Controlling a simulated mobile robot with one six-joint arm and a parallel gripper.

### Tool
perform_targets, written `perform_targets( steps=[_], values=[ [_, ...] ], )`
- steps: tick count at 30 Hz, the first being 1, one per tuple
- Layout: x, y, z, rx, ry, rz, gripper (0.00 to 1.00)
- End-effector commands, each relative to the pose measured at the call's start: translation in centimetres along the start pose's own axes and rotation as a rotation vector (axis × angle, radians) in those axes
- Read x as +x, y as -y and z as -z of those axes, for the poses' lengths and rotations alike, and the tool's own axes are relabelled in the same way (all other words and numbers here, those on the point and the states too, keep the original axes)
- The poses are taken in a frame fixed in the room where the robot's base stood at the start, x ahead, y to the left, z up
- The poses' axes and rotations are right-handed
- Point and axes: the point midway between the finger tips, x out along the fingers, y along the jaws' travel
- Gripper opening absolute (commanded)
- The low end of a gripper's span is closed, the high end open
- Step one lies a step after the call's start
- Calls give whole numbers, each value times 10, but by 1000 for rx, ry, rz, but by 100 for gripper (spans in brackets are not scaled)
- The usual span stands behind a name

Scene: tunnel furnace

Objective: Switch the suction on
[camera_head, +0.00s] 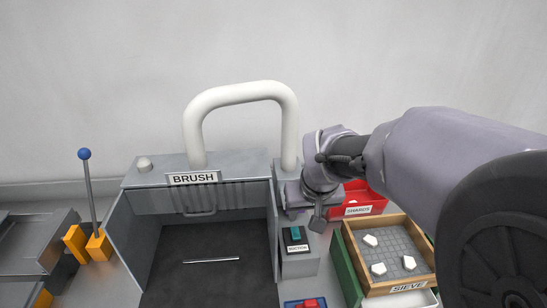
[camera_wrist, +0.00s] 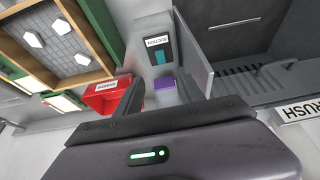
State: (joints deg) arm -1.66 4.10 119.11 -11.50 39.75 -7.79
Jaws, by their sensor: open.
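The suction switch (camera_head: 296,234) is a teal rocker in a dark plate on a grey box, right of the brush chamber, with a label below it. In the wrist view the suction switch (camera_wrist: 160,57) shows beyond my fingertips, with its label above it in the picture. Which way the rocker is tipped I cannot tell. My gripper (camera_head: 318,218) hangs above and a little right of the switch in the head view, apart from it. In the wrist view my gripper (camera_wrist: 158,88) is open, with its dark fingers spread and nothing held between them.
The grey brush chamber (camera_head: 262,240) stands left of the switch, and its side wall is close. A white pipe (camera_head: 240,93) arches behind. A red bin (camera_head: 376,198) and a wooden sieve (camera_head: 348,250) with white pieces lie right. A blue-topped lever (camera_head: 90,195) stands far left.

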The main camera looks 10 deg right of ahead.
Motion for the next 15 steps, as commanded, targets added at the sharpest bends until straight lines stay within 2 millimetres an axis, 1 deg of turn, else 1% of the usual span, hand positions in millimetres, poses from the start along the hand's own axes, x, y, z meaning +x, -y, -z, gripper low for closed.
perform_targets(
  steps=[6, 15],
  values=[
    [59, 0, -5, 2, 5, 0, 45],
    [128, 0, -4, 3, 4, 1, 45]
  ],
)
